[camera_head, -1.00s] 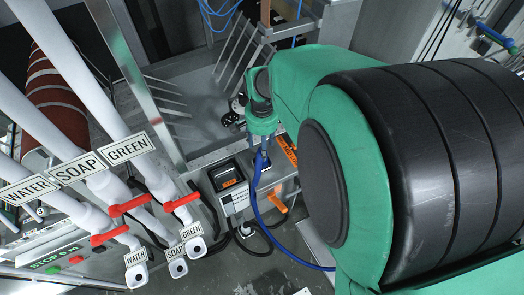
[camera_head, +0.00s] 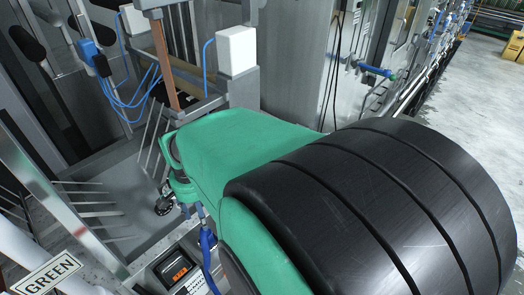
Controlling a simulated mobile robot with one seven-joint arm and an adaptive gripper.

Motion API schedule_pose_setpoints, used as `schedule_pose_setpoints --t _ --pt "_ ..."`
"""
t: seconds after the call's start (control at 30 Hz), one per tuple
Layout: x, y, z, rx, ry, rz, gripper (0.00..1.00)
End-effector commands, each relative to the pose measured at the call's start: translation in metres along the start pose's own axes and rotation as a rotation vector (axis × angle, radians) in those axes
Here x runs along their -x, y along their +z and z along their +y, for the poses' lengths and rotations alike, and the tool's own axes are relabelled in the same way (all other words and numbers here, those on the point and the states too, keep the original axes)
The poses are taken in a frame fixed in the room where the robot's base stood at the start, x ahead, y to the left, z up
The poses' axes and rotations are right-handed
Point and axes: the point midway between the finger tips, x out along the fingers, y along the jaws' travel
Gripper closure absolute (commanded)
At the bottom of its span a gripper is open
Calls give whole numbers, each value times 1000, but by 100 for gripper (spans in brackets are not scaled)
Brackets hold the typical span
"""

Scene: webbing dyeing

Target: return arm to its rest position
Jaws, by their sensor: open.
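My arm fills the middle and right of the view, with a green cover (camera_head: 240,150) and a large black ribbed section (camera_head: 390,215) close to the camera. Its narrow green far end (camera_head: 183,188) hangs left of centre, above the grey device with an orange display (camera_head: 175,268). I cannot make out my gripper or its fingers in this view. The arm hides much of the floor and machinery behind it.
A white pipe with a GREEN label (camera_head: 48,272) is at the lower left. A metal frame with a white box (camera_head: 236,50) stands behind the arm. A blue hose (camera_head: 207,255) hangs near the arm's far end. Open floor (camera_head: 490,100) lies at the right.

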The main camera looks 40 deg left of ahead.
Motion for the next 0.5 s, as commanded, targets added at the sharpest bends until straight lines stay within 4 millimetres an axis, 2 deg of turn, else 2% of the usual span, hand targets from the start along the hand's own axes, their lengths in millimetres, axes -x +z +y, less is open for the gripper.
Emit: schedule_pose_setpoints --t 0.33,0.5 --pt "2 -2 5 -4 -2 3 48" --pt "12 -9 31 -25 -9 14 48"
